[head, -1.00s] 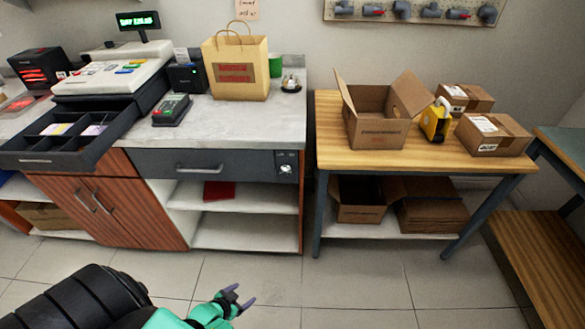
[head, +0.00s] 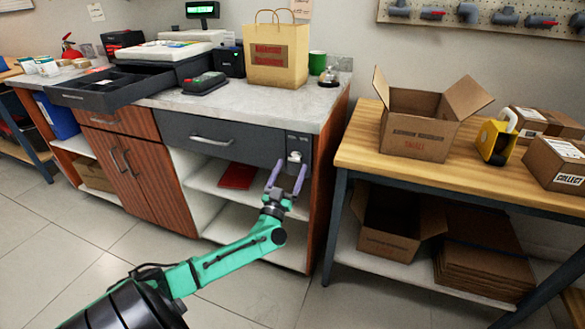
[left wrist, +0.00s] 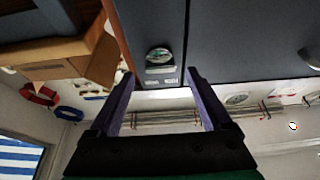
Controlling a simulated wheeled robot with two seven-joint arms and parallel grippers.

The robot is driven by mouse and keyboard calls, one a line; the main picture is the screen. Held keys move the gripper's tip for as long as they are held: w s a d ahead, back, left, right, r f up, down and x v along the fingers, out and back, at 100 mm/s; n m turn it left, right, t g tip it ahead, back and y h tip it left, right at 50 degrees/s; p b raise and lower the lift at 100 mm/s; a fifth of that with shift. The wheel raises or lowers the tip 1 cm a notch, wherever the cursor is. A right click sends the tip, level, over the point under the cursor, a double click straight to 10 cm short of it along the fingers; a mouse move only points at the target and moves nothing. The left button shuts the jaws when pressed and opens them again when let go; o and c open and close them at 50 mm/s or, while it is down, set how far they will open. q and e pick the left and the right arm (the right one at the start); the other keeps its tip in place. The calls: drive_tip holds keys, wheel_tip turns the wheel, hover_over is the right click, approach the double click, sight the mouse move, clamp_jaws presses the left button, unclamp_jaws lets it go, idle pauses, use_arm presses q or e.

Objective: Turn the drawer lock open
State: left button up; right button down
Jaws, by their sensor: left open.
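The drawer lock (head: 295,157) is a small light knob on a dark plate at the right end of the grey drawer front (head: 225,138). In the left wrist view the lock knob (left wrist: 159,55) shows as a round silver piece above a pale label, ahead of the fingers. My left gripper (head: 288,178) is open, with its two purple fingers pointing up at the lock from just below. In the left wrist view the fingers (left wrist: 157,85) stand either side of the lock plate, and the knob appears beyond their tips. The gap to the knob is hard to judge. My right gripper is not in view.
The drawer's bar handle (head: 211,141) is left of the lock. Open shelves with a red item (head: 237,176) lie below. A wooden table (head: 360,150) with an open carton (head: 415,140) stands at the right. A black cash drawer (head: 85,98) juts out at the left.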

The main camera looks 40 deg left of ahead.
use_arm(q)
drive_tip(key=shift+x, duration=1.2)
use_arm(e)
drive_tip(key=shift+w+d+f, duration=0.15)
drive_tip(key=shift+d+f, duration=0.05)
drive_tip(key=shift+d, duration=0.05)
use_arm(q)
clamp_jaws()
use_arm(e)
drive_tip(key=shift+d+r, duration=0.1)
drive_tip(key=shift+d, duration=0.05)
